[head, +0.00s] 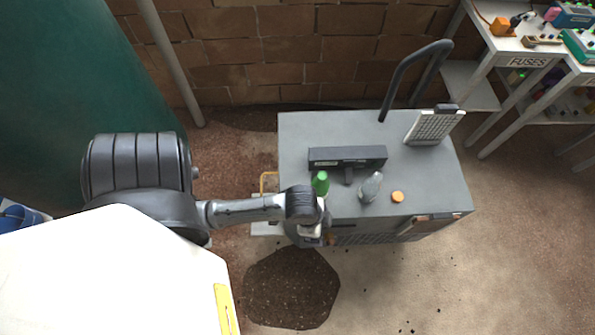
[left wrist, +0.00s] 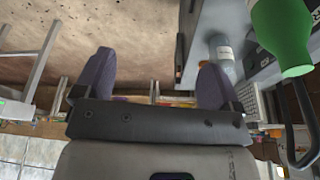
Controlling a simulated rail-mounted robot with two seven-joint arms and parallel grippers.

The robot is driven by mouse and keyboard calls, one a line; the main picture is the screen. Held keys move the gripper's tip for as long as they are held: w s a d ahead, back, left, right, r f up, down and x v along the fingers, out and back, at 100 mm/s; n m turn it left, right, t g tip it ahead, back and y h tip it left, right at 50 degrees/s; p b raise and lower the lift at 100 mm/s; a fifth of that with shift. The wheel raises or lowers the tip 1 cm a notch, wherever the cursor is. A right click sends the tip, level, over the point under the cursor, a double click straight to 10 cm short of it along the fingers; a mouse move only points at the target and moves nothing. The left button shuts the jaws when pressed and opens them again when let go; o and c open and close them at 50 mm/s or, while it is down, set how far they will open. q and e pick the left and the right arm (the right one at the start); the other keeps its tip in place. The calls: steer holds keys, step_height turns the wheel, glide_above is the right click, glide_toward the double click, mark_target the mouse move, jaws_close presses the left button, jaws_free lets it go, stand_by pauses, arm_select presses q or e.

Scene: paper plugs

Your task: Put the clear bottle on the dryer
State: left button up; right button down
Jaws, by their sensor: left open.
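The clear bottle (head: 371,188) stands on the top of a grey cabinet (head: 300,130), near its front edge. It also shows in the left wrist view (left wrist: 222,56), beyond the right finger. My left gripper (head: 316,235) is at the cabinet's front edge, left of the bottle and apart from it. Its two fingers are spread and empty in the left wrist view (left wrist: 155,82). I cannot tell for sure which thing is the dryer; no label for it is readable. My right gripper is not in view.
A green bottle (head: 320,183) stands close beside my left wrist; it is large in the left wrist view (left wrist: 282,38). A black bar-shaped device (head: 347,155), an orange cap (head: 397,197), a white gridded panel (head: 434,127) and a dark curved handle (head: 400,75) are on the cabinet.

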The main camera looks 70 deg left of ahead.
arm_select(q)
steer(key=s+r+n+y, duration=0.1)
steer(key=s+r+n, duration=0.2)
steer(key=s, duration=0.3)
steer(key=shift+d+r+t, duration=0.15)
steer(key=shift+r+t, duration=0.15)
